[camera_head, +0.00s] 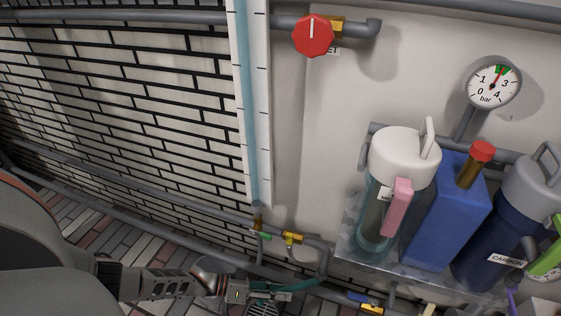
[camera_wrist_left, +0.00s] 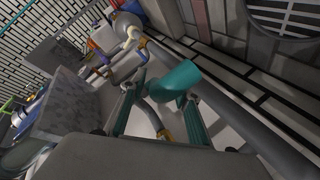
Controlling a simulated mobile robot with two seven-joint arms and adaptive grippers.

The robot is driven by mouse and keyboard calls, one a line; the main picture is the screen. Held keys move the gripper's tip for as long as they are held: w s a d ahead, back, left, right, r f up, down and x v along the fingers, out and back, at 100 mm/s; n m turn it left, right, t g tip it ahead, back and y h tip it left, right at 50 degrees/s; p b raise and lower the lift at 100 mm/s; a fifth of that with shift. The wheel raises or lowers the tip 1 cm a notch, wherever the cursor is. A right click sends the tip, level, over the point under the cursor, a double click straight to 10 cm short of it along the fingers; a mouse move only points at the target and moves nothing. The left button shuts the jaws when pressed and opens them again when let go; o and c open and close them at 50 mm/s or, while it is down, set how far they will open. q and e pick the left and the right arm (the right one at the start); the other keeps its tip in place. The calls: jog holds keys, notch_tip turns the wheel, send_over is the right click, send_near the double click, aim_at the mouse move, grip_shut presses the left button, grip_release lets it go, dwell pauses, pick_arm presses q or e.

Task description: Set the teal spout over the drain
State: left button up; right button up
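The teal spout (camera_head: 287,287) is a curved pipe end low in the head view, close to the floor. It also shows in the left wrist view (camera_wrist_left: 175,82), just beyond and between my fingertips. The drain (camera_head: 264,309) is a slotted grate in the floor below the spout, partly cut off by the frame edge. In the left wrist view the drain (camera_wrist_left: 288,17) is a round grate at the top right, away from the spout's mouth. My left gripper (camera_head: 248,291) has its fingers apart around the spout; contact is unclear. My right gripper is not in view.
Grey pipes with yellow fittings (camera_head: 292,238) run just behind the spout. A metal shelf (camera_head: 352,243) with a clear canister, a blue container (camera_head: 440,220) and a dark carbon canister (camera_head: 490,240) stands to the right. A red valve knob (camera_head: 313,36) and gauge (camera_head: 494,84) are above.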

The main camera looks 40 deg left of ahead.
pick_arm(q)
jog(key=v, duration=1.2)
jog(key=shift+r, duration=0.1)
dwell(0.4)
